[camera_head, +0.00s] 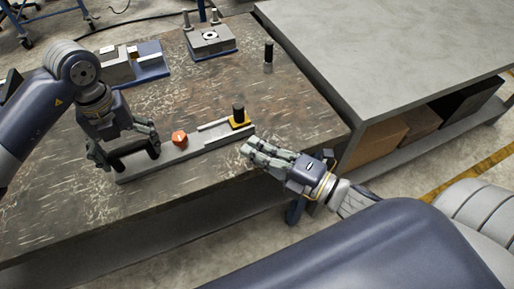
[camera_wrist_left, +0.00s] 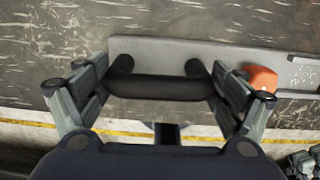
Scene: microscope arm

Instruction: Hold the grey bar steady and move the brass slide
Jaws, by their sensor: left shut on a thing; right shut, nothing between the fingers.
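The grey bar (camera_head: 196,147) lies on the worn table, running from lower left to upper right. Its black handle (camera_wrist_left: 160,87) is at its left end. My left gripper (camera_head: 131,153) is shut on this handle, with its fingers at the two ends in the left wrist view. The brass slide (camera_head: 241,125), with a black knob (camera_head: 238,113) on top, sits near the bar's right end. An orange-red knob (camera_head: 180,138) is on the bar between handle and slide; it also shows in the left wrist view (camera_wrist_left: 260,78). My right gripper (camera_head: 247,152) is shut and empty, just below the bar's right end.
A blue-based fixture (camera_head: 211,40) and a blue and grey block assembly (camera_head: 135,62) stand at the back of the table. A black cylinder (camera_head: 268,56) stands at the back right. A grey bench (camera_head: 390,50) adjoins the right edge.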

